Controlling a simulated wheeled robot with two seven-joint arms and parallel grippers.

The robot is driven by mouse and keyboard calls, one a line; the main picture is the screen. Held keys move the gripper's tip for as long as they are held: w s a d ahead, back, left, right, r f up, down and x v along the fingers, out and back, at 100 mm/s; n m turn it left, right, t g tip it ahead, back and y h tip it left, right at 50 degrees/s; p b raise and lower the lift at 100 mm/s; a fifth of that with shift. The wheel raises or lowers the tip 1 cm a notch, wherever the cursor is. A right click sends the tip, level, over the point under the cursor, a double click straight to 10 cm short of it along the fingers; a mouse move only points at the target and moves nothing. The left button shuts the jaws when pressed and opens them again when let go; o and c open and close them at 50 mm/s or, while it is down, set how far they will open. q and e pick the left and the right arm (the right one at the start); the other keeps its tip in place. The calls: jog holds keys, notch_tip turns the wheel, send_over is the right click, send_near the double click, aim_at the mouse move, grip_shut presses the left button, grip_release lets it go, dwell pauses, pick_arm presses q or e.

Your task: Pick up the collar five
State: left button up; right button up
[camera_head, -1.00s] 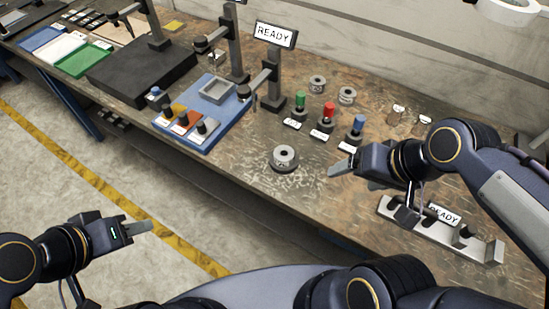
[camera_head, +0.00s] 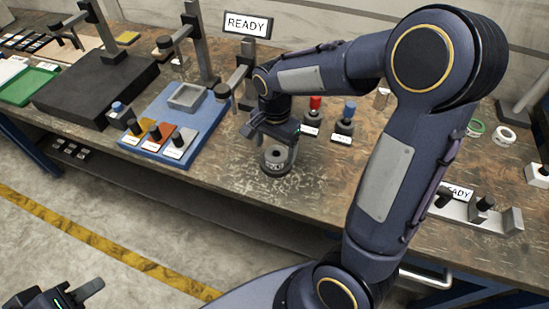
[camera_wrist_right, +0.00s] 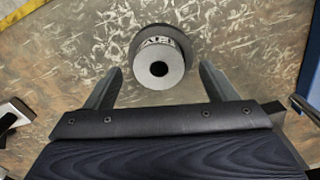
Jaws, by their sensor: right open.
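A grey metal collar (camera_head: 277,162) with a central hole and dark lettering stands on the bench on a wider dark base, seen also in the right wrist view (camera_wrist_right: 173,78). The lettering is too small to read surely as five. My right gripper (camera_head: 278,148) is open above the collar, pointing down. In the wrist view its two fingers (camera_wrist_right: 160,76) lie left and right of the collar, apart from it. My left gripper (camera_head: 88,289) is at the bottom left edge, away from the bench, partly cut off; its opening is unclear.
Left of the collar is a blue tray (camera_head: 196,128) with labelled knobbed blocks. Behind stand a READY sign (camera_head: 248,24), a red-topped post (camera_head: 314,110) and a blue-topped post (camera_head: 347,115). A metal rack (camera_head: 470,212) is at right. Bench in front of the collar is clear.

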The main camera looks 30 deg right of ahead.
aim_at(276, 153)
notch_tip(276, 153, down, 3)
jog(key=shift+d+f, duration=0.1)
jog(key=shift+d, duration=0.05)
jog(key=shift+c, duration=0.2)
jog(key=c, duration=1.6)
